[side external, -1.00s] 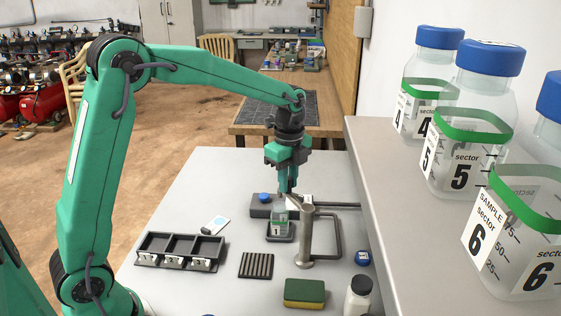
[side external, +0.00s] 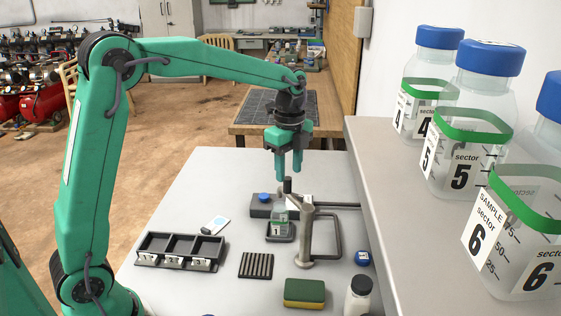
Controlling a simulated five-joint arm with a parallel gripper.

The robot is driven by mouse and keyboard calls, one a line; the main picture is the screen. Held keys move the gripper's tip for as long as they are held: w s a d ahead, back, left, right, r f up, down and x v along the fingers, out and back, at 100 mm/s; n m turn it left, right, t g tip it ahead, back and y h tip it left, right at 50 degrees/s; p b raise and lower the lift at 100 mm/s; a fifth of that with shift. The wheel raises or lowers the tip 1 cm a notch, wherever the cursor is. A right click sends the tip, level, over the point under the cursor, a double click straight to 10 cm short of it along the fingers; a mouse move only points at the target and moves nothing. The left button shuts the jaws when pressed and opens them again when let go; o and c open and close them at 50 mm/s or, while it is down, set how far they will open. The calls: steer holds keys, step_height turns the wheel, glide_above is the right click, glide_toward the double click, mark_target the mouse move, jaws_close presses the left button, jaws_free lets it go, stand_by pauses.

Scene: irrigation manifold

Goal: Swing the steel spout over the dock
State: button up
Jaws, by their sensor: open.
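The steel spout (side external: 305,238) stands upright on a round foot, with its short arm reaching back and left from the post top. A black upright knob (side external: 287,186) is at the arm's far end. The dock (side external: 281,239) is a dark square frame on the bench, left of the post. A small clear bottle (side external: 279,220) labelled 1 stands in it. The spout's arm end appears above or just behind the bottle; I cannot tell its exact alignment. My gripper (side external: 288,178) is open and empty, with its fingers just above the knob.
A dark block with a blue cap (side external: 263,199) is behind the dock. A three-bay rack (side external: 180,252), slotted pad (side external: 256,265), sponge (side external: 304,293) and white bottle (side external: 358,297) lie around. Pipework (side external: 330,232) is right of the post. A raised shelf (side external: 385,205) holds large sample bottles.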

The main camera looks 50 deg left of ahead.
steer(key=shift+r, duration=2.15)
steer(key=shift+s+r+n, duration=0.3)
steer(key=shift+s+n, duration=0.1)
steer(key=shift+s, duration=0.1)
steer(key=s+f+n+t, duration=0.1)
steer(key=s+n+t, duration=0.4)
steer(key=s+n, duration=1.1)
steer(key=s, duration=0.6)
steer(key=shift+s+d+t, duration=0.2)
steer(key=shift+s+t, duration=0.1)
steer(key=shift+s, duration=0.1)
